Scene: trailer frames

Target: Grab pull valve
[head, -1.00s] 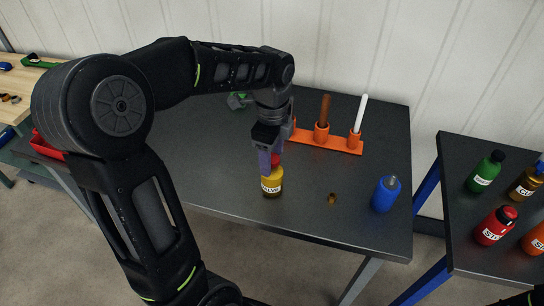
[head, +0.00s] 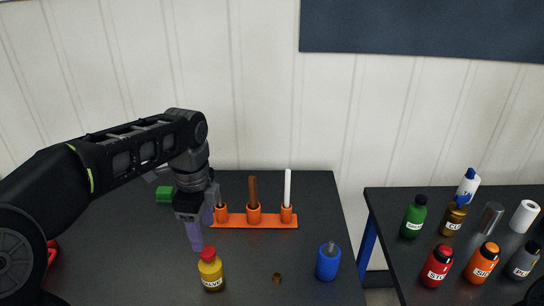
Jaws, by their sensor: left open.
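A yellow bottle (head: 211,276) with a red cap (head: 208,254) and a label that seems to read "VALVE" stands upright near the front of the dark table. My left gripper (head: 197,248) is open and points down. Its fingertips are just left of and behind the red cap in the head view; I cannot tell whether they touch it. Nothing shows between the fingers. A small brass piece (head: 277,278) lies on the table to the right of the bottle. My right gripper is not in view.
A blue cylinder (head: 328,263) stands at the right. An orange rack (head: 270,222) with upright sticks is behind, and a green object (head: 164,194) is behind left. A second table (head: 393,217) at the right carries several bottles. The table between rack and bottle is clear.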

